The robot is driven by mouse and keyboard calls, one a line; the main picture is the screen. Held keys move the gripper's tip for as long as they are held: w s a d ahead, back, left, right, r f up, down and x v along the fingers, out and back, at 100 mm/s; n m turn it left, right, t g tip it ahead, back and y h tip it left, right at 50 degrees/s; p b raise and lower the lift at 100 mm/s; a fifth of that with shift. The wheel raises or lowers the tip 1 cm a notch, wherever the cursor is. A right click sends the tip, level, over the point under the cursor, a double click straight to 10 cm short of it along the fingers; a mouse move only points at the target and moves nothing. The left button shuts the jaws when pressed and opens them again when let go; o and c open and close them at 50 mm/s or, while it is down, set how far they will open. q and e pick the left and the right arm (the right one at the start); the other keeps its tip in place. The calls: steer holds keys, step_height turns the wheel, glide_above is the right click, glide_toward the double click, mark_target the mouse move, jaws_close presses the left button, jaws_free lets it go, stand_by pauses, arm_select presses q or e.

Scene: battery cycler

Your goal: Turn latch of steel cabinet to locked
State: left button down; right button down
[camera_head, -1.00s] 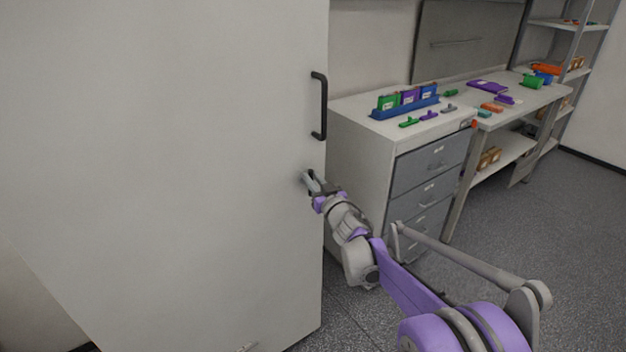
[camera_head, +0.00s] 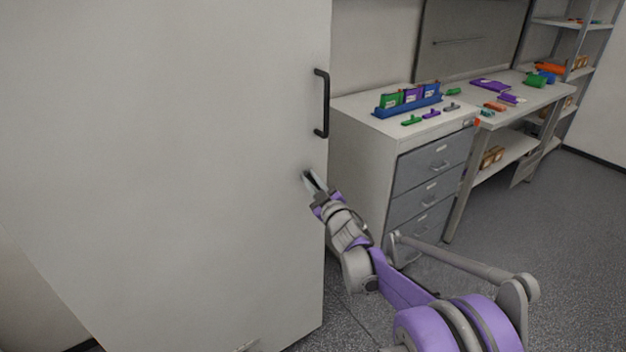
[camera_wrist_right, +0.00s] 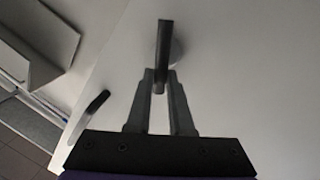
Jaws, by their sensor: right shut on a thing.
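The steel cabinet (camera_head: 180,160) fills the left of the head view with its pale door closed. A black bar handle (camera_head: 321,103) is on the door's right side; a dark curved bar, likely this handle, also shows in the right wrist view (camera_wrist_right: 88,117). Below the handle, my right gripper (camera_head: 312,182) is at the door. In the right wrist view the fingers (camera_wrist_right: 160,88) are shut on the dark latch (camera_wrist_right: 163,50), which stands out from a round base on the door. In the head view the gripper mostly hides the latch. My left gripper is not in view.
A drawer unit (camera_head: 360,150) stands just right of the cabinet, with a blue rack (camera_head: 408,106) of coloured cases on top. A workbench (camera_head: 540,97) and shelving (camera_head: 575,60) stand farther right. Open floor (camera_head: 540,230) lies at the right.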

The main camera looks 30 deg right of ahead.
steer(key=n, duration=0.4)
steer(key=f+n+y, duration=0.1)
steer(key=n, duration=0.1)
steer(key=shift+a+t+b, duration=0.3)
steer(key=shift+t+b, duration=0.1)
steer(key=n, duration=0.2)
steer(key=n+y, duration=0.1)
steer(key=n, duration=0.1)
steer(key=f+n+y, duration=0.1)
steer(key=n, duration=0.2)
steer(key=shift+b, duration=0.3)
steer(key=shift+a, duration=0.1)
steer(key=c, duration=0.8)
jaws_free()
steer(key=s, duration=0.3)
steer(key=s+f, duration=0.1)
steer(key=s, duration=0.3)
steer(key=s+d+f, duration=0.1)
steer(key=s, duration=0.2)
steer(key=shift+s+f+b, duration=0.1)
steer(key=shift+s+b, duration=0.2)
steer(key=shift+s, duration=0.05)
